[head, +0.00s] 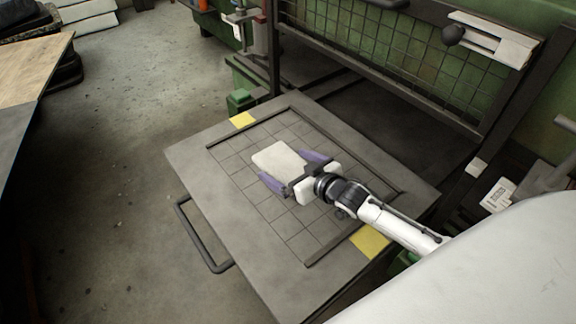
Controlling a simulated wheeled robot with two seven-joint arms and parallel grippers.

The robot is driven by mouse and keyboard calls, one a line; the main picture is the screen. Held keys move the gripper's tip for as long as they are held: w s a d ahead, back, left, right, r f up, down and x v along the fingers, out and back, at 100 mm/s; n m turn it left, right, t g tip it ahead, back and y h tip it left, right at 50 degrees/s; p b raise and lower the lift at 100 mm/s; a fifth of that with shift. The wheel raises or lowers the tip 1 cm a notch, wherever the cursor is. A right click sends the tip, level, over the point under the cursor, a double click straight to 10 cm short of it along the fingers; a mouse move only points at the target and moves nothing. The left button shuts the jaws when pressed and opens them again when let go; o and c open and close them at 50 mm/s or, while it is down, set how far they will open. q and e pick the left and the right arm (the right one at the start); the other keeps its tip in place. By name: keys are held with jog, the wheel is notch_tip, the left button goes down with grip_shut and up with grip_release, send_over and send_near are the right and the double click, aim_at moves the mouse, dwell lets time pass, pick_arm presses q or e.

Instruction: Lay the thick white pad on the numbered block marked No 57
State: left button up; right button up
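The thick white pad (279,158) is over the gridded top of the grey table, left of my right gripper. My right gripper (283,165) has purple fingers spread wide, with the tips at the two near corners of the pad. I cannot tell whether they press on it, or whether the pad rests or hangs. No block with a readable No 57 shows. My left gripper is not in view.
The grey table (200,165) has a raised frame, yellow patches at the far-left (242,120) and near-right (370,242) sides, and a handle (190,238) on its left. Much of the grid is clear. A green mesh panel (400,55) stands behind.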

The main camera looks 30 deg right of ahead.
jog(key=shift+r, duration=0.25)
jog(key=p+v, duration=0.3)
jog(key=v, duration=0.9)
jog(key=shift+f, duration=0.1)
